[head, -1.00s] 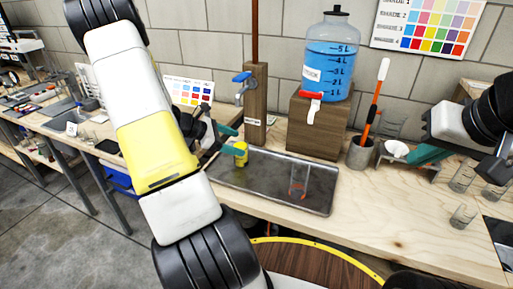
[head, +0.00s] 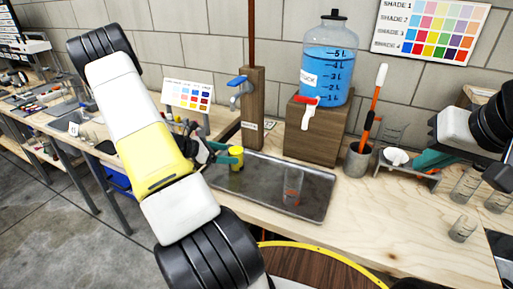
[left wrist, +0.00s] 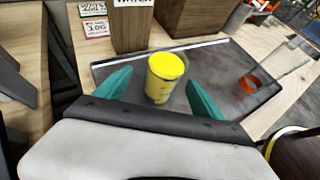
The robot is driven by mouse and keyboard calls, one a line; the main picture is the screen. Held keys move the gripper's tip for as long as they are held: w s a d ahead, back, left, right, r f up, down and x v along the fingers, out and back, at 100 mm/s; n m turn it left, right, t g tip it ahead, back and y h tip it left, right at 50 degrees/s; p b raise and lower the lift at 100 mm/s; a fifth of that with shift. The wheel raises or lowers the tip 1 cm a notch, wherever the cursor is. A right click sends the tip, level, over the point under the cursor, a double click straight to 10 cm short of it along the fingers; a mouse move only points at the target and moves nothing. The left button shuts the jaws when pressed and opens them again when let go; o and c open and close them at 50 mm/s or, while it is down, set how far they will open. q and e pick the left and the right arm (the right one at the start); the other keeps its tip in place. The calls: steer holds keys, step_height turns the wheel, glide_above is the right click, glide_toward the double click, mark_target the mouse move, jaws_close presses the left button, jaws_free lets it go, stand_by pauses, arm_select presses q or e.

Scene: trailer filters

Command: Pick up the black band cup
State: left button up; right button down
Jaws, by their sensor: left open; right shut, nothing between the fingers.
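A small clear cup with yellow contents (head: 236,159) stands upright at the left end of the metal tray (head: 262,192). It also shows in the left wrist view (left wrist: 166,78), between the teal fingers of my left gripper (left wrist: 158,88). The gripper is open, with a finger on each side and no clear grip. I cannot clearly make out a black band on this cup. In the head view my left gripper (head: 222,153) partly covers the cup's left side. A clear glass with a red band (head: 292,188) stands further right on the tray. My right gripper (head: 430,160) is shut and empty at the right.
A wooden post with a blue tap (head: 250,105) and a blue water jug (head: 328,65) on a wooden block (head: 315,140) stand behind the tray. A brush holder (head: 357,160), a small rack and several clear glasses (head: 463,228) stand at the right.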

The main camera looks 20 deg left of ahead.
mark_target(242, 155)
arm_select(q)
steer(key=x, duration=0.8)
steer(key=shift+s+d, duration=0.1)
steer(key=shift+s, duration=0.1)
steer(key=c, duration=1.7)
steer(key=shift+r, duration=0.25)
steer(key=shift+r, duration=1.45)
steer(key=shift+s+r, duration=0.1)
steer(key=shift+s, duration=0.05)
steer(key=shift+s+d+r, duration=0.25)
steer(key=shift+s+d, duration=0.3)
steer(key=shift+s, duration=2)
steer(key=shift+s+d+r, duration=0.2)
steer(key=shift+s+d, duration=0.35)
steer(key=shift+s, duration=2)
steer(key=shift+s+d+r, duration=0.25)
steer(key=shift+s+d, duration=0.25)
steer(key=shift+s, duration=2.05)
